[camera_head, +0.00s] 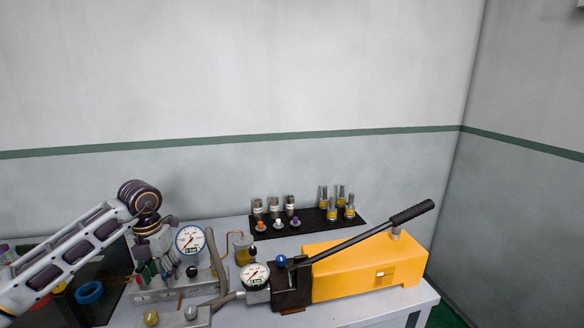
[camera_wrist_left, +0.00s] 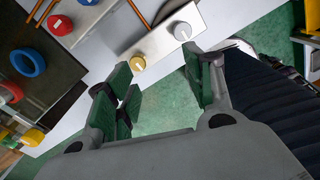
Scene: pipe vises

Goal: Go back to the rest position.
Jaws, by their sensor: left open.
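My left arm comes in from the left in the head view and bends down at a dark ringed joint. My left gripper (camera_head: 153,270) hangs below that joint, and its fingers overlap the valve block (camera_head: 205,288) in the picture. In the left wrist view the gripper (camera_wrist_left: 162,82) shows with its green-padded fingers apart and nothing between them. Green floor shows past the gap, in front of the bench edge. The gripper is apart from the yellow knob (camera_wrist_left: 138,63) and the white knob (camera_wrist_left: 182,31). My right gripper is not in view.
A round gauge (camera_head: 190,239) stands close behind the gripper, with a hose beside it. A yellow hand pump (camera_head: 365,268) with a long black lever lies to the right. A black rack (camera_head: 312,224) of fittings is at the back. A blue ring (camera_head: 89,292) lies at left.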

